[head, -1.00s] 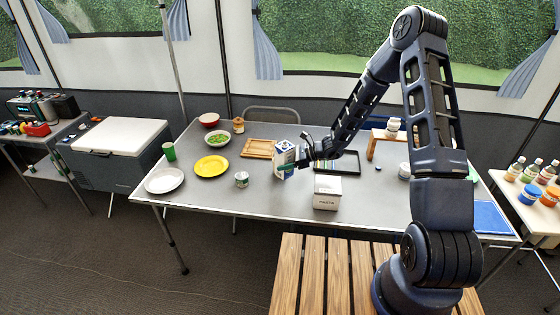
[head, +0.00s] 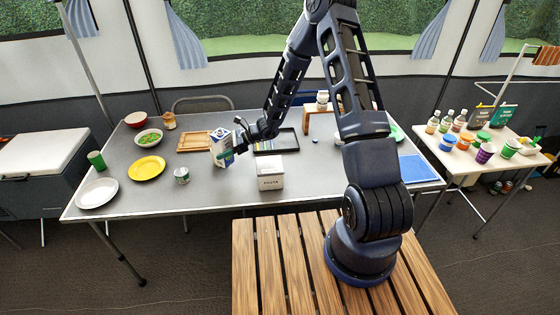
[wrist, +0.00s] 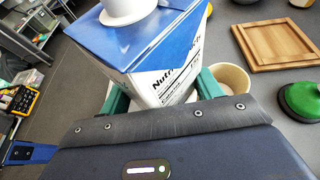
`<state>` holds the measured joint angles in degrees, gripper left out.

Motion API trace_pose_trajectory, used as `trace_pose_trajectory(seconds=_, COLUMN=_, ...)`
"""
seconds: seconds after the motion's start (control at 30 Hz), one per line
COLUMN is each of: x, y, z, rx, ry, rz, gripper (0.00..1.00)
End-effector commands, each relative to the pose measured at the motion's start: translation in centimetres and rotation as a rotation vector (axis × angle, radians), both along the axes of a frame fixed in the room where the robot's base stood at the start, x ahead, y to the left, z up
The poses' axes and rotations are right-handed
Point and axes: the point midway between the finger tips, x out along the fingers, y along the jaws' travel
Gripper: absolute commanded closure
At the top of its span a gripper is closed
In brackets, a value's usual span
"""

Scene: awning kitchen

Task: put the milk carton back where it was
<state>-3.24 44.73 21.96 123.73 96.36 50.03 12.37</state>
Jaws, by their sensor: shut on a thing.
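The milk carton (head: 221,151) is blue and white with a white cap. It is upright or nearly so over the middle of the grey table (head: 215,190), just right of the wooden board (head: 194,141). My gripper (head: 233,149) is shut on the carton from its right side. In the wrist view, the carton (wrist: 150,48) sits between the green fingers of my gripper (wrist: 162,93), with its blue top and printed side showing. Its base is hidden in the wrist view, and I cannot tell whether it touches the table.
A white pasta box (head: 270,172) and a black tray (head: 276,141) are right of the carton. A can (head: 181,176), a yellow plate (head: 147,168) and a green cup (head: 96,160) are left. A small wooden stand (head: 338,110) is farther right. Bare tabletop lies in front of the carton.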

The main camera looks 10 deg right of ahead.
Motion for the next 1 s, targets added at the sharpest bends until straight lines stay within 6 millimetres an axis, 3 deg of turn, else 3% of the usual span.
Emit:
trace_pose_trajectory(seconds=0.17, x=1.0, y=-2.4, z=1.0, rx=0.002, ry=-0.004, rz=-0.030, gripper=0.62)
trace_pose_trajectory(seconds=0.27, x=1.7, y=-4.9, z=2.0, rx=0.004, ry=-0.005, rz=-0.060, gripper=0.62)
trace_pose_trajectory(seconds=0.67, x=3.6, y=-16.2, z=6.1, rx=0.009, ry=-0.011, rz=-0.195, gripper=0.62)
trace_pose_trajectory(seconds=1.0, x=3.1, y=-25.2, z=9.1, rx=0.006, ry=-0.011, rz=-0.310, gripper=0.62)
